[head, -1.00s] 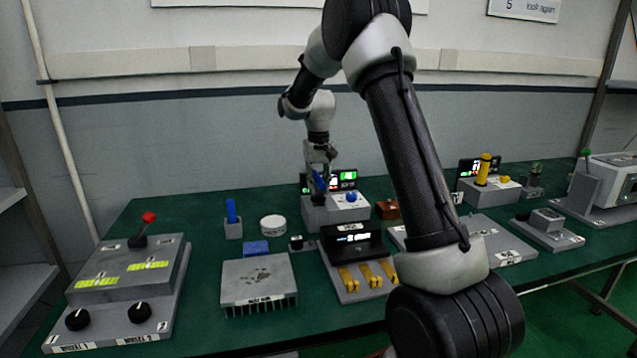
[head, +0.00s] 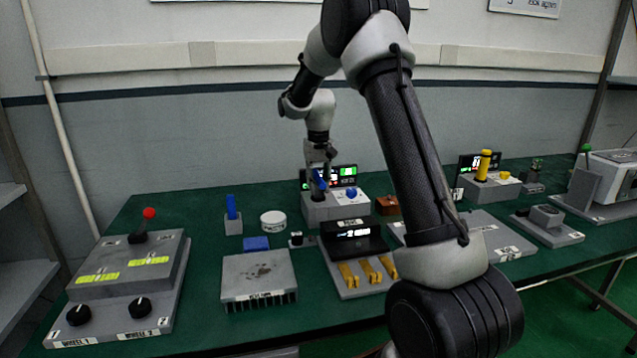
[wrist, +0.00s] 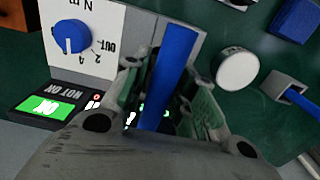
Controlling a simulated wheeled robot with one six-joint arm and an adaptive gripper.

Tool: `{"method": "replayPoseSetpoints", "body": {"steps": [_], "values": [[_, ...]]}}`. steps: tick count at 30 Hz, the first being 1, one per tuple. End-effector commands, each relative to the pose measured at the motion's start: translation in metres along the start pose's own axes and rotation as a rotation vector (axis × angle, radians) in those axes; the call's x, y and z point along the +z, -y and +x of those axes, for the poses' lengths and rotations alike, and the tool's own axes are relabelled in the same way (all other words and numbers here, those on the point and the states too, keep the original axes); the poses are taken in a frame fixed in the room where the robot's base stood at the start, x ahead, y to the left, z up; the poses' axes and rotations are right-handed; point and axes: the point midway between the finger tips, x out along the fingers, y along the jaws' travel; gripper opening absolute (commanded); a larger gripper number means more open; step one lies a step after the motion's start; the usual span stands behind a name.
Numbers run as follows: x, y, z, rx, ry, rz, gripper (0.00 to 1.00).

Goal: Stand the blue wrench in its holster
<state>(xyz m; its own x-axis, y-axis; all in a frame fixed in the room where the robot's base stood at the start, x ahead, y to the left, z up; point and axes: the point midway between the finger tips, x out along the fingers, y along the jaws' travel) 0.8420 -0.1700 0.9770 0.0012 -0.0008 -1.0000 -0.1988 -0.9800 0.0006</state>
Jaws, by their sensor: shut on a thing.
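My gripper (head: 318,178) is shut on a blue bar (wrist: 171,62), which looks like the blue wrench. The bar also shows small between the fingers in the head view (head: 321,181). It is just above or at the left part of a grey box (head: 313,210) with a blue knob (head: 351,193). Whether its lower end touches the box is hidden. A small grey square holder (head: 233,226) stands to the left with another upright blue bar (head: 231,206) in it. That holder is at the right edge of the wrist view (wrist: 283,84).
A white round tin (head: 273,221) and a blue block (head: 256,243) lie between the holder and the grey box. A finned grey plate (head: 258,275) and a lever console (head: 125,285) are in front. A yellow cylinder (head: 484,165) stands at the right.

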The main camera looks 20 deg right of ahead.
Motion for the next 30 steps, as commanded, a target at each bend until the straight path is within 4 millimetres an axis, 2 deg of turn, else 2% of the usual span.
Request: {"method": "replayPoseSetpoints", "body": {"steps": [21,22,24,26,30], "values": [[0.0000,0.0000,0.0029,0.000,0.000,0.000,0.00],[0.0000,0.0000,0.0028,0.000,0.000,0.000,0.30],[0.0000,0.0000,0.0028,0.000,0.000,0.000,0.43],[0.0000,0.0000,0.0029,0.000,0.000,0.000,0.52],[0.0001,0.0000,0.0030,0.000,0.000,0.000,0.52]]}}
